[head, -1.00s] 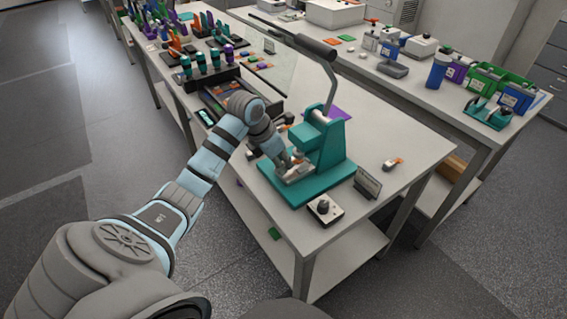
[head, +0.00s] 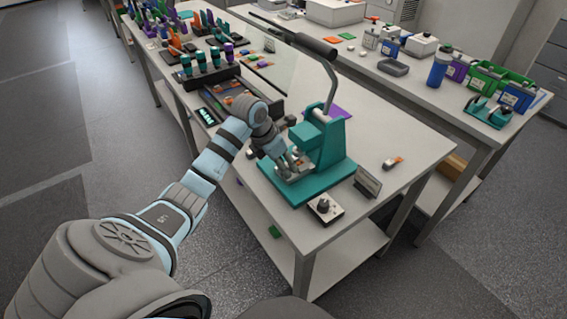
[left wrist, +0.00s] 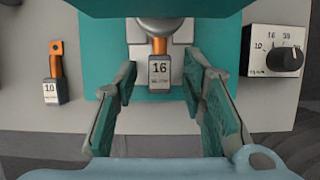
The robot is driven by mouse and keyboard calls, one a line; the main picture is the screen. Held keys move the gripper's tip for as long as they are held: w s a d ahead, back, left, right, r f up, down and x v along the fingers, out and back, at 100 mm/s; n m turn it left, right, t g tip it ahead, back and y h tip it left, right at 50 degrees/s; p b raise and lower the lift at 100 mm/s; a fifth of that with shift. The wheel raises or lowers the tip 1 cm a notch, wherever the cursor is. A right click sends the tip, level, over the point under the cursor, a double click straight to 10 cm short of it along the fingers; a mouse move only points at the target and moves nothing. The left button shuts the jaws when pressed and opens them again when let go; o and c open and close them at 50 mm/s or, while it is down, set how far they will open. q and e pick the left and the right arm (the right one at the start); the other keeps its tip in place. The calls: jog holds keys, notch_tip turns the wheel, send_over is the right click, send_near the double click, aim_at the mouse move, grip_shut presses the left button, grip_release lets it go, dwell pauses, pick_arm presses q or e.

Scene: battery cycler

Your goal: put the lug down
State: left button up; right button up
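The lug marked 16 (left wrist: 160,70), a grey block with an orange neck, sits upright in the picture on the pale nest of the teal press (left wrist: 98,50). My left gripper (left wrist: 160,82) is open around it, one finger on each side, with a visible gap to the lug on both sides. In the head view my left gripper (head: 287,165) is low at the front of the teal press (head: 333,145), and its fingers largely hide the lug there. The top of the lug's neck runs under the press head. My right gripper is not in view.
A second lug marked 10 (left wrist: 55,75) lies left of the press in the left wrist view. A dial box (head: 325,208) and a small sign (head: 368,182) stand beside the press. An orange-and-grey piece (head: 393,163) lies on the table. The press's long lever (head: 300,42) rises overhead.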

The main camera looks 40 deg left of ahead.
pick_arm(q)
jog(key=v, duration=1.1)
jog(key=shift+r, duration=0.3)
jog(key=shift+s, duration=0.1)
